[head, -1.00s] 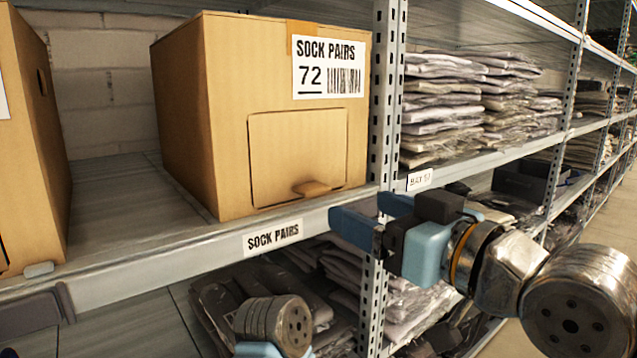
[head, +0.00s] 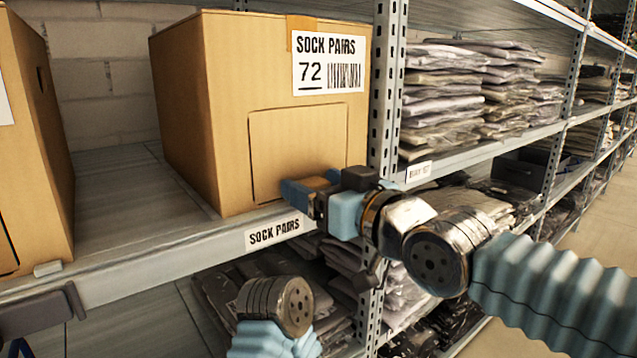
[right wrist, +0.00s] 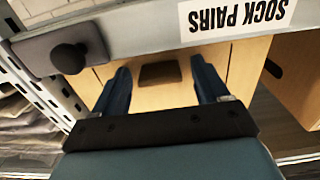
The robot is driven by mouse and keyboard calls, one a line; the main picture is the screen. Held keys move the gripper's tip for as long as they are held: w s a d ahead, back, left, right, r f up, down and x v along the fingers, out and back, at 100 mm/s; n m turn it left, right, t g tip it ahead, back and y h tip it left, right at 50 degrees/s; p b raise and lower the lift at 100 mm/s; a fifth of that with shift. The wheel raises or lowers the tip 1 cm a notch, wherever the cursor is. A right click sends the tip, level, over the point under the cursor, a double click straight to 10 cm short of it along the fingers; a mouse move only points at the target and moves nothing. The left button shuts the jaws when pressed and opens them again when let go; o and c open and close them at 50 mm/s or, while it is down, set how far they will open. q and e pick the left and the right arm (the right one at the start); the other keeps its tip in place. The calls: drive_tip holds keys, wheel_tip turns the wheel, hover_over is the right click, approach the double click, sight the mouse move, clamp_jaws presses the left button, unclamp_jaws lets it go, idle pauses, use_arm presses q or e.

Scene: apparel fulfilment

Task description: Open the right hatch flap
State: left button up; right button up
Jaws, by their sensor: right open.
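The right cardboard box (head: 180,110), labelled SOCK PAIRS 72, stands on the shelf. Its front hatch flap (head: 285,140) lies flush with the box face, closed. A small brown tab sticks out at the flap's lower edge. My right gripper (head: 300,190) is at the lower part of the flap, open, in front of the tab. In the right wrist view the tab (right wrist: 160,73) sits between the two spread fingers (right wrist: 163,88), with a gap on each side. In the head view the gripper partly hides the tab. My left gripper is not in view.
A second cardboard box (head: 35,150) stands at the left, with bare shelf between. A metal upright (head: 385,100) is close to the right of the box. The shelf's front rail (head: 150,262) runs below the gripper. Bagged garments (head: 440,100) are stacked beyond the upright.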

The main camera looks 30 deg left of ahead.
drive_tip(key=shift+a, duration=0.1)
clamp_jaws()
idle(0.4)
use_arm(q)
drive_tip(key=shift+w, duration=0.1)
